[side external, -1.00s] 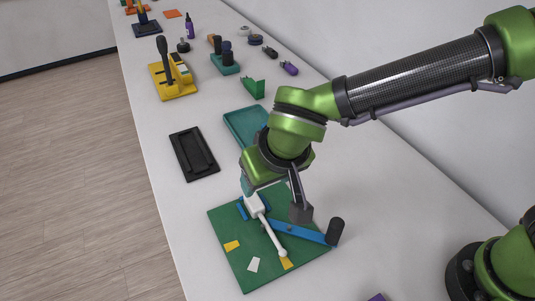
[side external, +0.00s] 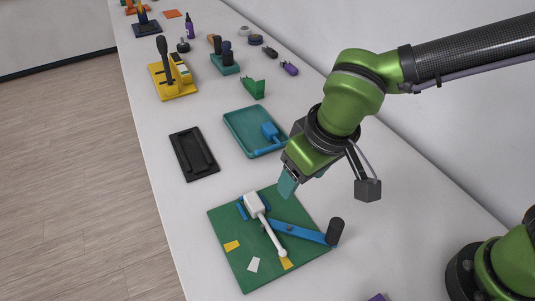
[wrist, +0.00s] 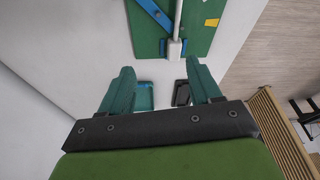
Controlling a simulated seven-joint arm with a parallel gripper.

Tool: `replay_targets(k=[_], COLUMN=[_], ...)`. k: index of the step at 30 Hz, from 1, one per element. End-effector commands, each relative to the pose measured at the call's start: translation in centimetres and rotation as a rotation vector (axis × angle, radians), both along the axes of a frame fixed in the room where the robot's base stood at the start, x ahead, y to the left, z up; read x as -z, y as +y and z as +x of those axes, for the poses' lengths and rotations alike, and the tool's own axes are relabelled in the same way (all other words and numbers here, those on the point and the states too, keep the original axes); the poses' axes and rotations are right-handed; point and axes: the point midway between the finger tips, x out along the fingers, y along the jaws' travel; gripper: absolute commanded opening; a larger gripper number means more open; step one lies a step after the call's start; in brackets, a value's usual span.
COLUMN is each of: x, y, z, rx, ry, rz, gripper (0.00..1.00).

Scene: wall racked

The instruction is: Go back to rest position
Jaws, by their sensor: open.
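My gripper (side external: 287,186) is raised above the far right part of the green board (side external: 240,268), apart from it. In the wrist view my gripper (wrist: 161,84) shows two teal fingers spread wide with nothing between them. On the board lies a white tool (side external: 266,222) with a blocky head and a thin handle, its head beside small blue blocks. A blue bar (side external: 302,232) with a black upright knob (side external: 335,231) lies on the board's right side. The board (wrist: 200,38) and the white tool (wrist: 175,46) also show at the top of the wrist view.
A teal tray (side external: 240,132) holding a blue tool (side external: 270,134) and a black tray (side external: 178,152) lie beyond the board. A yellow stand (side external: 177,91) and several small items stand farther along the white table (side external: 150,130). A wall runs along the right.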

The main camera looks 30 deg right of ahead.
Motion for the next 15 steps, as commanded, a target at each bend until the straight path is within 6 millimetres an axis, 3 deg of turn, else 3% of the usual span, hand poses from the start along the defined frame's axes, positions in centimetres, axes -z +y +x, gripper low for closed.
replay_targets(k=[1,9,15], x=[-0.8,-4.0,-5.3], y=[-2.2,-13.8,-20.3], z=[-0.1,-2.4,-4.8], rx=[0.014,0.142,0.329], ry=[0.008,-0.039,-0.174], rz=[0.028,0.215,0.322], gripper=[0.63,0.63,0.63])
